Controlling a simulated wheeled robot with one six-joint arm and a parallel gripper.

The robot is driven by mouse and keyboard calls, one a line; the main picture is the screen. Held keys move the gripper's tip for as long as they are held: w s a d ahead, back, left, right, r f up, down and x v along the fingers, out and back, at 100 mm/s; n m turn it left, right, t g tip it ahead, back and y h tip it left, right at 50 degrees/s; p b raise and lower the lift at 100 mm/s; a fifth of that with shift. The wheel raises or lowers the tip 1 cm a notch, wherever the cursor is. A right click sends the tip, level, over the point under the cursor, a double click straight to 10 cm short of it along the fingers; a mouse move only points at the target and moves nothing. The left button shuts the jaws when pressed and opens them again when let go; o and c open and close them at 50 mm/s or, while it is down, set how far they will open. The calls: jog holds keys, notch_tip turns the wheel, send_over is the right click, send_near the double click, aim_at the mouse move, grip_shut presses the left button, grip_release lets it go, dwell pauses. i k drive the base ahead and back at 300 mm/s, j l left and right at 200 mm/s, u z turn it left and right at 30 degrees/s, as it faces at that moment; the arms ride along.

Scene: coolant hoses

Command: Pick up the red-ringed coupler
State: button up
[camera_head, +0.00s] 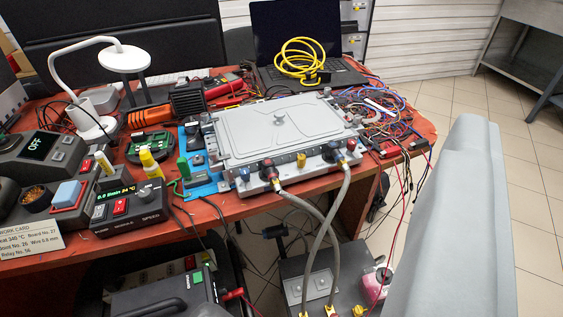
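Two dark couplers end the grey hoses at the front of a grey lidded box (282,124). The right coupler (333,153) also sits at the front face, near small red and blue parts. They are too small to tell surely which one bears the red ring. A large smooth grey shape at the right is probably part of my own arm. No gripper fingertips can be made out, and nothing of mine touches the couplers.
The hoses run down to a dark unit (320,283) below the table's front edge. A speed control box (128,203) and a white lamp (122,55) stand left. Tangled wires (385,112) lie right of the grey box. A laptop (292,32) with a yellow cable coil (300,58) stands behind.

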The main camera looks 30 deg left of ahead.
aim_at(269, 172)
jog(key=k+l, duration=0.15)
jog(key=k, duration=0.45)
jog(key=k+l, duration=0.15)
jog(key=k, duration=0.4)
